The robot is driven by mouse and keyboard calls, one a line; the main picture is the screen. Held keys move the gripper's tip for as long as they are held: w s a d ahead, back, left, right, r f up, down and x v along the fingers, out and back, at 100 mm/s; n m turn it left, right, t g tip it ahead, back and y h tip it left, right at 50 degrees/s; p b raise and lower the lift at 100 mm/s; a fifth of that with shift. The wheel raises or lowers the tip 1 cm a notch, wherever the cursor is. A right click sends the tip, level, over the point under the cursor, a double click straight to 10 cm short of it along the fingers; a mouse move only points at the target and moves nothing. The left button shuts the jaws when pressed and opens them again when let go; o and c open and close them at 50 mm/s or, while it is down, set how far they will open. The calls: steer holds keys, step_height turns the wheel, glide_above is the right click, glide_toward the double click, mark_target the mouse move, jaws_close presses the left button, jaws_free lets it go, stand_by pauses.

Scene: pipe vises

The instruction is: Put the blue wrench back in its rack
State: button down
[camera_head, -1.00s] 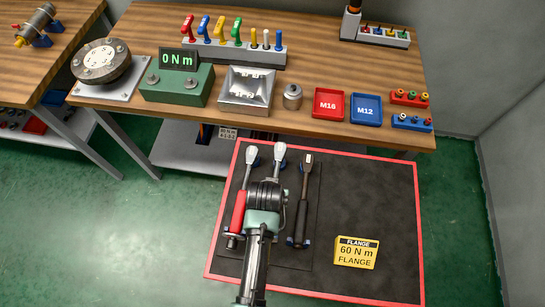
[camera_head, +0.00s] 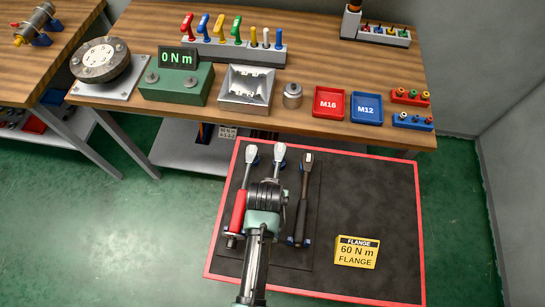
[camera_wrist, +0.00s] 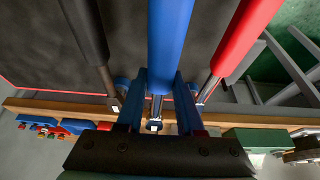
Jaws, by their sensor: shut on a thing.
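The blue wrench shows in the wrist view as a thick blue handle (camera_wrist: 170,40) running between my fingers, with its metal shaft beyond. In the head view only its silver head (camera_head: 280,152) shows; my arm hides its handle. My gripper (camera_head: 265,192) is shut on the blue handle, and its fingers (camera_wrist: 158,92) flank it. The dark rack panel (camera_head: 290,257) lies under the wrenches on the black mat. A red-handled wrench (camera_head: 238,212) lies to the left and a black-handled one (camera_head: 302,215) to the right. Whether the blue wrench touches the rack cannot be told.
The red-edged mat (camera_head: 385,210) has free room on its right, around a yellow 60 N m flange sign (camera_head: 357,252). The wooden bench (camera_head: 130,45) behind holds a 0 N m display (camera_head: 178,60), a metal tray (camera_head: 246,88), and red (camera_head: 329,103) and blue (camera_head: 366,109) bins.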

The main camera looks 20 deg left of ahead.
steer(key=shift+w+f+b, duration=0.1)
steer(key=shift+f+b, duration=1.25)
steer(key=shift+f, duration=0.45)
stand_by(0.9)
steer(key=shift+f, duration=0.1)
stand_by(0.6)
steer(key=shift+c, duration=2.3)
jaws_free()
steer(key=shift+f, duration=0.1)
steer(key=shift+s, duration=0.2)
steer(key=v, duration=1.3)
